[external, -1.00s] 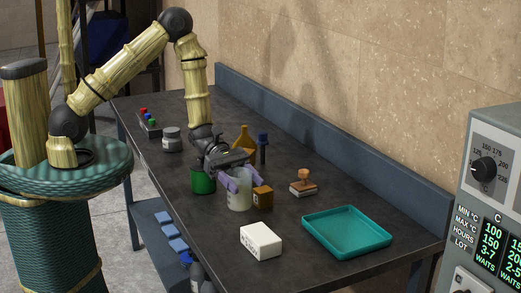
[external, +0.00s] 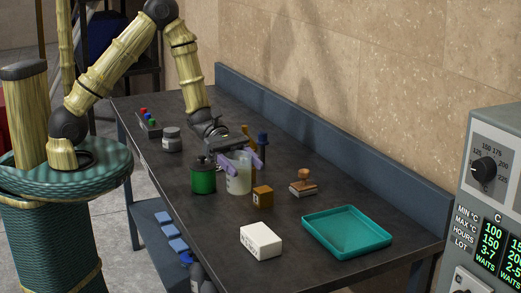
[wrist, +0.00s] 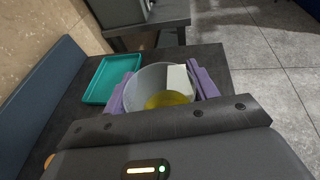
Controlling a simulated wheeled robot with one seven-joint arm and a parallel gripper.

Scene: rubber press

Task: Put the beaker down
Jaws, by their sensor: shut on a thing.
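The beaker (external: 238,183) is clear with a pale body, and stands upright. My gripper (external: 240,163) is shut on it, with a purple finger on either side near its rim. In the wrist view the beaker's wide mouth (wrist: 140,78) lies between the purple fingers (wrist: 161,90), with yellow liquid (wrist: 168,99) at its bottom. I cannot tell whether its base touches the dark table (external: 200,230) or hangs just above it.
A green container (external: 203,180) is close at the beaker's left. A small brown box (external: 263,197) is in front to its right. A blue-capped bottle (external: 262,146) and an amber bottle are behind. A white box (external: 261,241) and teal tray (external: 347,232) lie nearer.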

